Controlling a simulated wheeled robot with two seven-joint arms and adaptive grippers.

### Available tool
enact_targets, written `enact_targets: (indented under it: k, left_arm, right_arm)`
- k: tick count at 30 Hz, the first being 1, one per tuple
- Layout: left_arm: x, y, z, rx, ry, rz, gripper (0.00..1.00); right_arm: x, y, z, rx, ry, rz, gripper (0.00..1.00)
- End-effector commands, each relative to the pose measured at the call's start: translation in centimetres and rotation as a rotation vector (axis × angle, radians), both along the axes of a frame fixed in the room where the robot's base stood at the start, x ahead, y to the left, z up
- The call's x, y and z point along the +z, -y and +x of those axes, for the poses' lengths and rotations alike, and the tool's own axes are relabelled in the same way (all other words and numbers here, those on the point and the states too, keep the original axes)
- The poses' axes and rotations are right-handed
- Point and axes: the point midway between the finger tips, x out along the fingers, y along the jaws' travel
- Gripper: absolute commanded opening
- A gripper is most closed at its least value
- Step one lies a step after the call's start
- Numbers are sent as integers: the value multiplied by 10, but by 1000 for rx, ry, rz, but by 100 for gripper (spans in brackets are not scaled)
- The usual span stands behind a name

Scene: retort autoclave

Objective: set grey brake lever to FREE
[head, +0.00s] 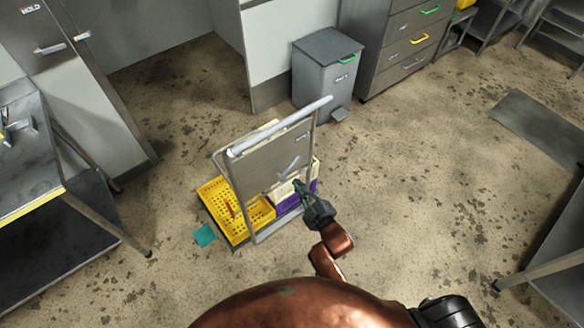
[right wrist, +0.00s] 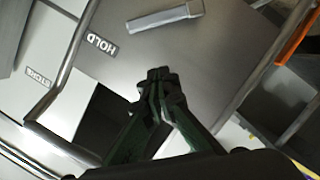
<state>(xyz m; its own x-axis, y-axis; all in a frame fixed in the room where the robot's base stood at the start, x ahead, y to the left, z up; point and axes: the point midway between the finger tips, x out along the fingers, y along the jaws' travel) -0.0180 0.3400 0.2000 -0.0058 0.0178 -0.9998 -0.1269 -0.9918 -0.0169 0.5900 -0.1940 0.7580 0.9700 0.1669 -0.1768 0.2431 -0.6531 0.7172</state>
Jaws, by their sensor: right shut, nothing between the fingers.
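The cart (head: 262,160) has a grey front panel bearing a light grey brake lever (head: 288,167), which lies slanted across it. My right gripper (head: 301,188) is shut and empty, just below and right of the lever in the head view. In the right wrist view the shut fingertips (right wrist: 160,73) are in front of the panel, with a gap in the picture to the lever (right wrist: 165,18). A HOLD label (right wrist: 102,44) is on the panel. No FREE label is readable. My left gripper is not in view.
The cart carries yellow baskets (head: 216,193) and a purple crate (head: 284,203). A push bar (head: 275,128) runs along its top. A grey bin (head: 326,72) stands behind it. A teal patch (head: 205,235) is on the floor to its left.

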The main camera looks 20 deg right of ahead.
Motion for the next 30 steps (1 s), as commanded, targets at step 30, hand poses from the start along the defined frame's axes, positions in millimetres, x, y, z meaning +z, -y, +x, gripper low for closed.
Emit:
enact_targets:
  k: [30]
  left_arm:
    - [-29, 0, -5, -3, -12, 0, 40]
  right_arm:
    - [-19, -14, 101, -1, 6, -2, 0]
